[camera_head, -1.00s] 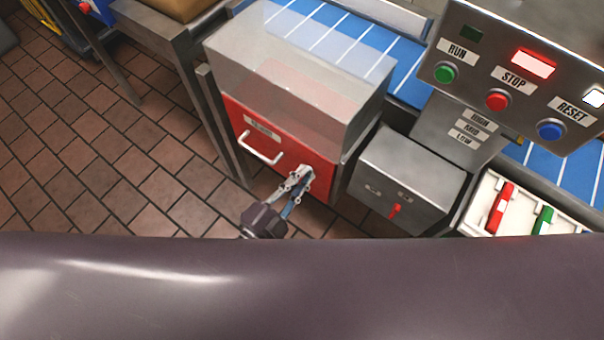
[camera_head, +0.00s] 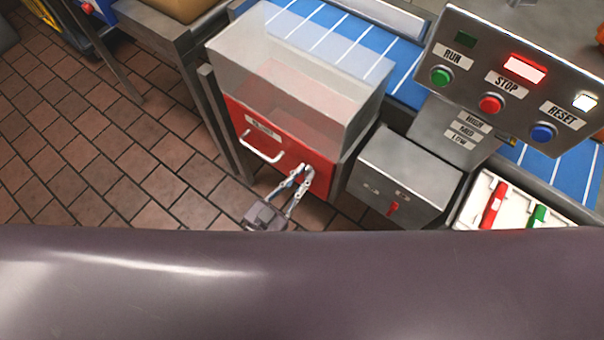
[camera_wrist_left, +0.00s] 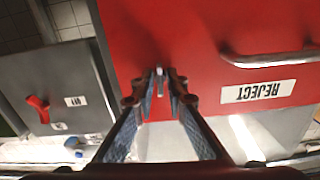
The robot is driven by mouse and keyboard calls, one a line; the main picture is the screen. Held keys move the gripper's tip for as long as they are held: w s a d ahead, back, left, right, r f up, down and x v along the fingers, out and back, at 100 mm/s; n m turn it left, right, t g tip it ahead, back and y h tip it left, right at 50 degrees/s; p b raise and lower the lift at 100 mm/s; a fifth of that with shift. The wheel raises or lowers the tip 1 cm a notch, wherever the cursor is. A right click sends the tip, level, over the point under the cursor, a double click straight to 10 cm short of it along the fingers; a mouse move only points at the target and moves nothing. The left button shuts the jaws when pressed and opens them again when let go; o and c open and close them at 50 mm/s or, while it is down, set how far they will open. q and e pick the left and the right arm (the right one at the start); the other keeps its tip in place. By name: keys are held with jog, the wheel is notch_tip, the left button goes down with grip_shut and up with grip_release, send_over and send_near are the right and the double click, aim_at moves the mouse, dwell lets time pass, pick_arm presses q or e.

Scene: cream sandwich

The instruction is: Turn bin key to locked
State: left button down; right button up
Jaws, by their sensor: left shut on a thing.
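The red reject bin front (camera_head: 262,150) has a pale handle (camera_head: 262,148) and a label that reads REJECT, upside down, in the left wrist view (camera_wrist_left: 258,91). My left gripper (camera_head: 302,173) is at the right part of the red front, right of the handle in the head view. In the left wrist view its fingertips (camera_wrist_left: 165,78) are closed on a small metallic key (camera_wrist_left: 159,72) at the red panel. The fingers hide most of the key, so I cannot tell its lock position. My right gripper is not in view.
A grey box with a red switch (camera_head: 392,208) stands right of the bin. A control panel with RUN, STOP and RESET buttons (camera_head: 490,104) is above it. A clear hopper (camera_head: 340,95) tops the bin.

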pick_arm(q)
jog(key=shift+n, duration=0.5)
jog(key=c, duration=2.2)
grip_release()
jog(key=shift+o, duration=0.2)
jog(key=v, duration=1.2)
